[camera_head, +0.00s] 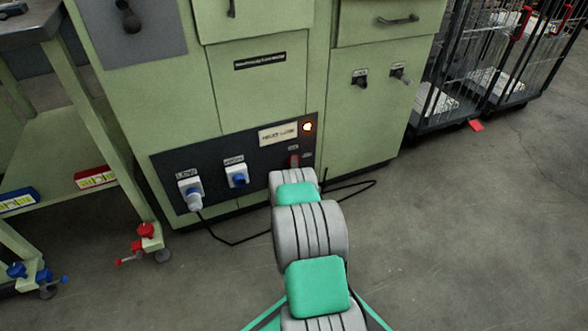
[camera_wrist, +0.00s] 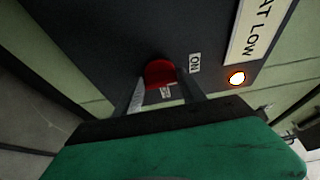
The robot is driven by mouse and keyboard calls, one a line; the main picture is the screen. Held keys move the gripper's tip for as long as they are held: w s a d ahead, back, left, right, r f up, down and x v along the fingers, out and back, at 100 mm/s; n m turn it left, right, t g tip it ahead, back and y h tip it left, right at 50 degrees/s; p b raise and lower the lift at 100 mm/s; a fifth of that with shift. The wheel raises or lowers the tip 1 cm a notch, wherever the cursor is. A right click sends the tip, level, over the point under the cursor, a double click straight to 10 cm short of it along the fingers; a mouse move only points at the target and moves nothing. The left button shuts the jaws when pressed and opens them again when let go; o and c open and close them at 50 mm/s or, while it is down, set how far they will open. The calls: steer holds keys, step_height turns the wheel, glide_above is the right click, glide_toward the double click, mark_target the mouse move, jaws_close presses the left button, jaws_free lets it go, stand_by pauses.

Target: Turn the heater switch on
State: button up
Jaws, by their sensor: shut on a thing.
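The red heater switch (camera_wrist: 160,72) sits on the dark panel (camera_wrist: 100,40), next to an "ON" label (camera_wrist: 195,62). In the head view the switch (camera_head: 294,160) shows just above the end of my arm, low on the panel (camera_head: 213,162). My gripper (camera_wrist: 160,88) is shut on the switch, with one finger on each side of it. In the head view my own arm hides the gripper. A lit orange lamp (camera_wrist: 237,78) is beside the "HEAT LOW" sign (camera_wrist: 257,30); the lamp (camera_head: 307,127) also glows in the head view.
Two blue-and-white sockets, one at left (camera_head: 190,192) with a plug and cable and one in the middle (camera_head: 237,176), share the panel. A green bench (camera_head: 80,120) stands at left. Wire cages (camera_head: 480,70) stand at right. The floor at right is mostly clear.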

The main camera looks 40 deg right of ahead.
steer(key=o, duration=1.4)
steer(key=shift+c, duration=0.2)
steer(key=p+v, duration=0.2)
steer(key=v, duration=0.5)
steer(key=shift+s+a, duration=0.25)
steer(key=shift+s, duration=0.05)
